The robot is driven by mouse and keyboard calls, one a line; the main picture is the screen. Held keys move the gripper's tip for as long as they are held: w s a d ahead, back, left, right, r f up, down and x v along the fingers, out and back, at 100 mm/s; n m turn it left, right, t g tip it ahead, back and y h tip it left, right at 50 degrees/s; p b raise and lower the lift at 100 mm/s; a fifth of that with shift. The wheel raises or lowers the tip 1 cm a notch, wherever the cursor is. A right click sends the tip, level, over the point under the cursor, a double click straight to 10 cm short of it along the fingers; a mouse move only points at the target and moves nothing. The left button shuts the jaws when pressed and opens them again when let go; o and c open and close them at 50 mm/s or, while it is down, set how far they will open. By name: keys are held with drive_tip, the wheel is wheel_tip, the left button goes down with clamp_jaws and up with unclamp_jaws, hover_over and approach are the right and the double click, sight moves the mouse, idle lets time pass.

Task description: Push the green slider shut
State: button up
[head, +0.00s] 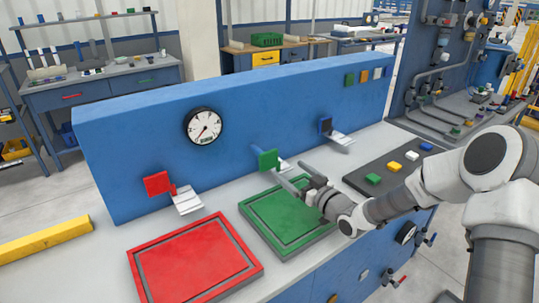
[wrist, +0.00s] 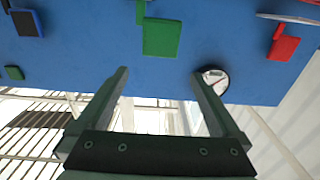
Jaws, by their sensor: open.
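The green slider (head: 268,160) is a small green plate on the front of the blue panel (head: 250,115), with a pale metal piece (head: 284,167) beside it. In the wrist view the green slider (wrist: 161,38) hangs from the top of the picture, ahead of and between my fingers. My gripper (head: 301,183) is open and empty, just right of and in front of the green slider in the head view, above the green tray. In the wrist view my gripper (wrist: 160,80) shows two spread fingers. I cannot tell whether a finger touches the slider.
A red slider (head: 158,184) is on the panel's left and a dark blue one (head: 326,126) on its right. A gauge (head: 203,126) sits between. A red tray (head: 195,262) and a green tray (head: 285,218) lie on the bench. A dark board (head: 385,175) with coloured blocks is right.

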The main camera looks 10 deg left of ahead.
sight(270, 155)
drive_tip(key=x, duration=1.2)
drive_tip(key=shift+b, duration=0.3)
clamp_jaws()
drive_tip(key=shift+w+a, duration=0.1)
drive_tip(key=shift+a, duration=0.05)
